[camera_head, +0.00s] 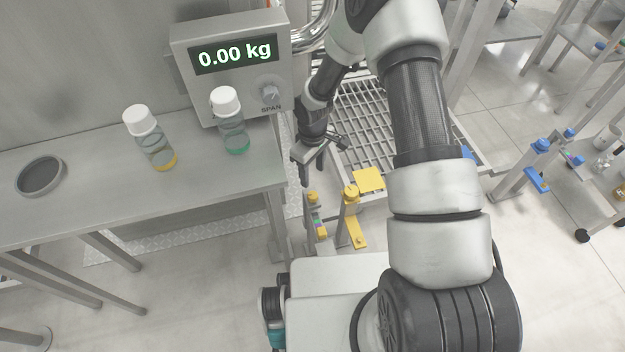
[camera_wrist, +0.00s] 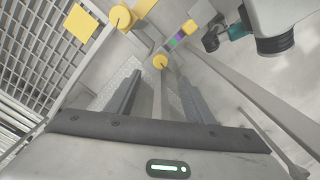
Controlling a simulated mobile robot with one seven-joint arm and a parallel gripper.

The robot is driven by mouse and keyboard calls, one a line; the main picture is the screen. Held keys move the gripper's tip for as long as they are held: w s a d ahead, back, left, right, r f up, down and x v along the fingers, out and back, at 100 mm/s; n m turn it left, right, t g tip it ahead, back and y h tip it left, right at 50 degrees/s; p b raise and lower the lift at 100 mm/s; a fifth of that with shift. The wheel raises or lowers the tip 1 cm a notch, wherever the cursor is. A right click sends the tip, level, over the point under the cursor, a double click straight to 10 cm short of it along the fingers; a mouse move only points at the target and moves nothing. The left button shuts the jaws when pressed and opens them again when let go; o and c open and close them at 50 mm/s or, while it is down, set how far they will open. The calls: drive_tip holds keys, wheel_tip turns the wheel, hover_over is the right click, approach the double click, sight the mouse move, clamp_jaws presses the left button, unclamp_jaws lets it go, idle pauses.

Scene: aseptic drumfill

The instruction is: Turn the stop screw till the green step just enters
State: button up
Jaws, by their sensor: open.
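My gripper (camera_head: 306,172) is open and empty, pointing down beside the table's right end, above two yellow-topped posts. I cannot tell which knob is the stop screw or whether the green step enters anything.
A scale display (camera_head: 235,53) reads 0.00 kg. Two white-capped bottles, one yellow-based (camera_head: 157,150) and one green-based (camera_head: 234,135), stand on the steel table (camera_head: 90,200). A yellow plate (camera_head: 369,180) sits by the roller grid (camera_head: 375,125). Blue-topped posts (camera_head: 541,146) stand right.

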wheel_tip(320, 180, up, 6)
drive_tip(key=shift+f+p, duration=0.1)
drive_tip(key=shift+p, duration=0.35)
